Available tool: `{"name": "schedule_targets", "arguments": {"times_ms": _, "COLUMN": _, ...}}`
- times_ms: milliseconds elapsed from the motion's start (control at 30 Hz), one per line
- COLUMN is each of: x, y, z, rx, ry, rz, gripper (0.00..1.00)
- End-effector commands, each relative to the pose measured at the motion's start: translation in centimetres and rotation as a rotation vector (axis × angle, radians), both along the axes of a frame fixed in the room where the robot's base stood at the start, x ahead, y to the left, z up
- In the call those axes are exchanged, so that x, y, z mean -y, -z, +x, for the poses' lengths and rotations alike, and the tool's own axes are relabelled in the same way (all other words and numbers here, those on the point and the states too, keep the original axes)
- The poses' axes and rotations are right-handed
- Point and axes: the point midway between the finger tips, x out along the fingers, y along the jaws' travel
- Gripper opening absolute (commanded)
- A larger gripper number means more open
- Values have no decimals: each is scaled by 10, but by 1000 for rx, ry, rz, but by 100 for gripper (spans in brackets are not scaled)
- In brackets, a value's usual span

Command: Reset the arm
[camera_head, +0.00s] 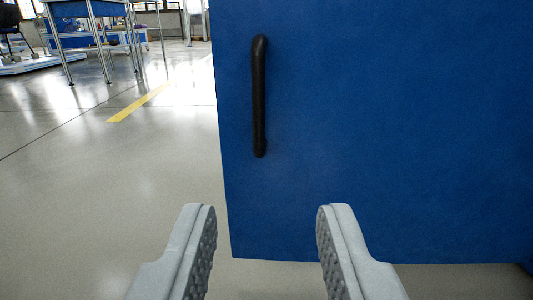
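My gripper (266,212) is open, with its two grey textured fingers apart at the bottom of the view. Nothing is between the fingers. A blue panel (400,130), which looks like a cabinet door, fills the right side beyond the fingers. A black vertical handle (259,95) is on the panel near its left edge, above the gap between my fingertips in the picture. No contact between the fingers and the handle shows. The rest of my arm is out of view.
Grey shiny floor (120,170) lies open to the left, with a yellow line (140,103) on it. A blue table with metal legs (95,40) stands at the far left. A dark chair (10,22) is at the upper left corner.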

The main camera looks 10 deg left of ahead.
Motion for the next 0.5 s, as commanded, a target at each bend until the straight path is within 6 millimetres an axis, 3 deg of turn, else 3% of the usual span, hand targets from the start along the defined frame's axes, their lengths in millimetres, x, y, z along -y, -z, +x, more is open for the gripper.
{"name": "schedule_targets", "arguments": {"times_ms": 167, "x": 7, "y": -20, "z": 24, "rx": -41, "ry": -12, "rz": -70, "gripper": 34}}
{"name": "schedule_targets", "arguments": {"times_ms": 500, "x": 20, "y": -84, "z": 89, "rx": -146, "ry": -11, "rz": -251, "gripper": 34}}
